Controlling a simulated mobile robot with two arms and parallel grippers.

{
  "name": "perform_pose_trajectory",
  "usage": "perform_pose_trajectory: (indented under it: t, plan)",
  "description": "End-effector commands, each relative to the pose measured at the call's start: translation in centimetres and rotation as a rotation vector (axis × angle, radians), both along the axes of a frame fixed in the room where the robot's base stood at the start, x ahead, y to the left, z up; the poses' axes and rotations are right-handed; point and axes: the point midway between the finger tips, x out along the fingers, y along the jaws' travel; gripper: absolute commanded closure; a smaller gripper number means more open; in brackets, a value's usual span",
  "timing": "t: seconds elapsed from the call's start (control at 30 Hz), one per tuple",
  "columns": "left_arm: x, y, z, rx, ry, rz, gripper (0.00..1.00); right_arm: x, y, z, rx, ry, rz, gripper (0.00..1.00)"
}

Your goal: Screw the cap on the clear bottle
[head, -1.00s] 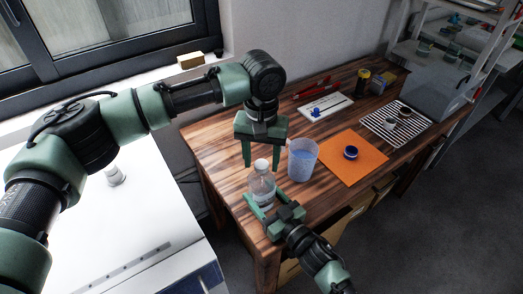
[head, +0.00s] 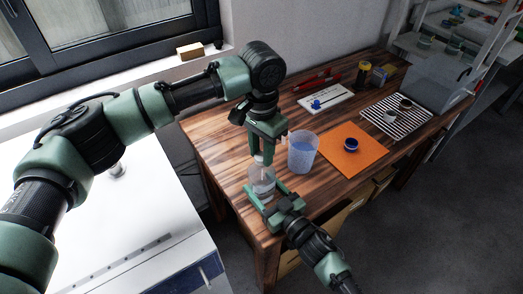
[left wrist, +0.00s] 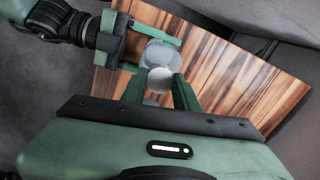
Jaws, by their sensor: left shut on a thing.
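The clear bottle (head: 262,186) stands upright near the table's front left corner, with its white cap (head: 258,160) at the top of the neck. My left gripper (head: 262,157) points down from above and is shut on the cap. In the left wrist view the white cap (left wrist: 160,78) sits between the fingertips, above the bottle (left wrist: 160,53). My right gripper (head: 267,194) reaches in from the front, with its fingers on both sides of the bottle's body. It appears shut on the bottle. The thread between cap and neck is hidden.
A translucent blue beaker (head: 303,152) stands close to the right of the bottle. Beyond it are an orange mat (head: 358,166) with a blue round item (head: 351,144), a striped rack (head: 420,121) and a white tray (head: 328,99). The wooden table's edge is close in front.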

Motion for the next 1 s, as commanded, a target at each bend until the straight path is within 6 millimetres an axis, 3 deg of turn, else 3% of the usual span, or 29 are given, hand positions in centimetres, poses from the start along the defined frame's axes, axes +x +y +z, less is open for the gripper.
perform_pose_trajectory:
  t: [0.4, 0.5, 0.63, 0.67, 0.7, 1.0]
  plan:
    - [0.03, 0.04, -0.06, 0.0, -0.001, -0.877, 1.0, 0.0, -0.02, 0.0, 0.0, 0.0, 0.0, 1.0]
    - [0.03, 0.06, -0.07, 0.0, 0.0, -0.989, 1.0, 0.0, -0.02, 0.0, 0.0, 0.0, 0.0, 1.0]
    - [0.05, 0.06, -0.06, 0.0, 0.0, -0.982, 1.0, 0.0, -0.02, 0.0, 0.0, 0.0, 0.0, 1.0]
    - [0.05, 0.06, -0.06, 0.0, 0.0, -0.982, 0.62, 0.0, -0.02, 0.0, 0.0, 0.0, 0.0, 1.0]
    - [0.05, 0.06, -0.06, 0.0, 0.0, -0.982, 0.51, 0.0, -0.02, 0.0, 0.0, 0.0, 0.0, 1.0]
    - [0.03, 0.04, -0.03, -0.001, -0.001, -0.981, 0.48, 0.0, -0.02, -0.01, 0.0, 0.0, 0.0, 1.0]
